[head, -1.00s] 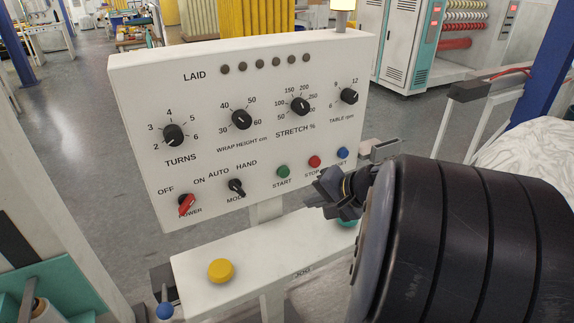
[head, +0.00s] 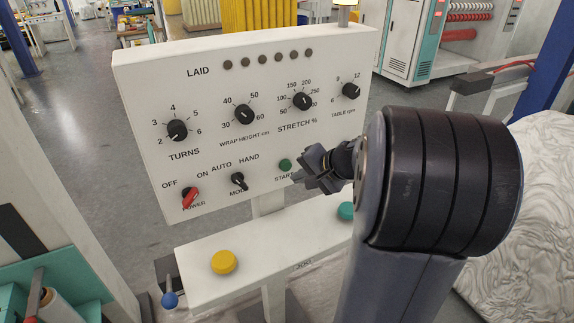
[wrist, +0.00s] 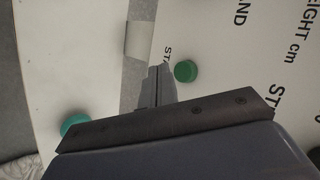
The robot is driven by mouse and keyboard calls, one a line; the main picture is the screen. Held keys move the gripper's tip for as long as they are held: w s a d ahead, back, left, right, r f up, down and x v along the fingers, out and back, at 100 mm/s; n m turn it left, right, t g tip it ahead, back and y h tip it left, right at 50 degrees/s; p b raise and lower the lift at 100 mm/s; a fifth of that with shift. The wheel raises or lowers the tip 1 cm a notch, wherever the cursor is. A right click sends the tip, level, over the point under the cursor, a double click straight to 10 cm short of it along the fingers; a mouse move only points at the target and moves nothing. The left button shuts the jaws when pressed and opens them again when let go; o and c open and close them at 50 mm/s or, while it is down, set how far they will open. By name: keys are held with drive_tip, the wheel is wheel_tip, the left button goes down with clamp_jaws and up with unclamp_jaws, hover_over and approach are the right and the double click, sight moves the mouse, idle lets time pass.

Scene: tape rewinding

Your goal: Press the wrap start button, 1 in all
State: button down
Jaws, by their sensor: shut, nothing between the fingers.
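The green START button (head: 285,165) sits on the white upright panel (head: 150,90), in its lower row. It also shows in the wrist view (wrist: 186,71), just ahead and to the right of the fingertips. My gripper (head: 299,177) is shut and empty, with its tips close to the START button; I cannot tell whether they touch the panel. In the wrist view the shut fingers (wrist: 155,72) lie beside the button, not over it. The red STOP and blue buttons are hidden behind my gripper and arm in the head view.
The panel also carries the POWER switch (head: 190,197), the MODE knob (head: 238,181) and several dials above. A lower JOG shelf (head: 270,270) holds a yellow button (head: 223,262) and a teal button (head: 346,211). A wrapped load (head: 515,230) stands at the right.

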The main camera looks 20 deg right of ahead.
sight(286, 166)
drive_tip(key=shift+w, duration=0.9)
idle(1.4)
drive_tip(key=shift+w, duration=0.4)
